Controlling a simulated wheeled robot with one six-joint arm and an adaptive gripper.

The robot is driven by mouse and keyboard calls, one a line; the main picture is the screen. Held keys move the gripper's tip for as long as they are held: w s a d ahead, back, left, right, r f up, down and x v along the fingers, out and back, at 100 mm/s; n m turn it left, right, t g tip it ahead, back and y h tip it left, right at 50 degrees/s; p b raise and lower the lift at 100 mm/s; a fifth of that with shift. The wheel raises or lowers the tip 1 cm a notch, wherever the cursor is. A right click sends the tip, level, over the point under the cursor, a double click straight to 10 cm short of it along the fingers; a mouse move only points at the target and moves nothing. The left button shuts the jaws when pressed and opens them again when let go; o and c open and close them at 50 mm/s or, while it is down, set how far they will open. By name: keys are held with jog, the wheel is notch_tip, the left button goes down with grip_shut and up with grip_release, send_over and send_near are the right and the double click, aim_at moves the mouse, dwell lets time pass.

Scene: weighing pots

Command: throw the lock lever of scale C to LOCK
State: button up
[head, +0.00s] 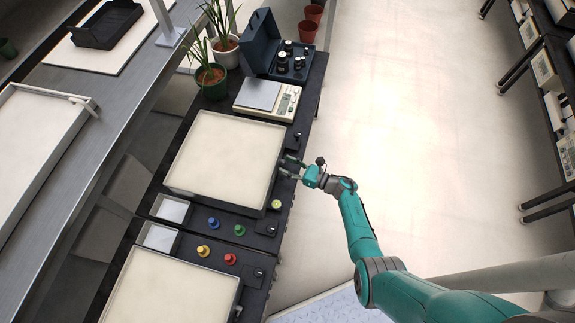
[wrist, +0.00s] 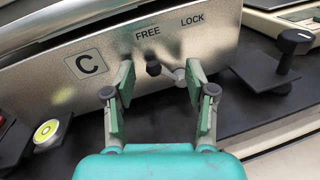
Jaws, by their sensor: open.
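Scale C shows in the wrist view as a metal side plate (wrist: 85,95) with a black C label and the words FREE and LOCK. Its lock lever (wrist: 167,69) is a short grey arm with a dark knob below FREE and a rounded grey end to the right. My gripper (wrist: 160,85) is open, one finger on each side of the lever, with no clear contact visible. In the head view my gripper (head: 287,167) is at the right side of the large pale-topped scale (head: 228,155); the lever is too small to make out there.
A round bubble level (wrist: 45,132) sits at lower left in the wrist view. A black knob on a block (wrist: 292,40) stands to the right. Coloured weights (head: 214,222), a small scale (head: 262,97) and potted plants (head: 211,80) share the bench. The floor (head: 420,130) to the right is clear.

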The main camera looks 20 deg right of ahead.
jog(key=shift+w+a, duration=0.1)
jog(key=shift+a, duration=0.05)
jog(key=c, duration=0.9)
grip_shut()
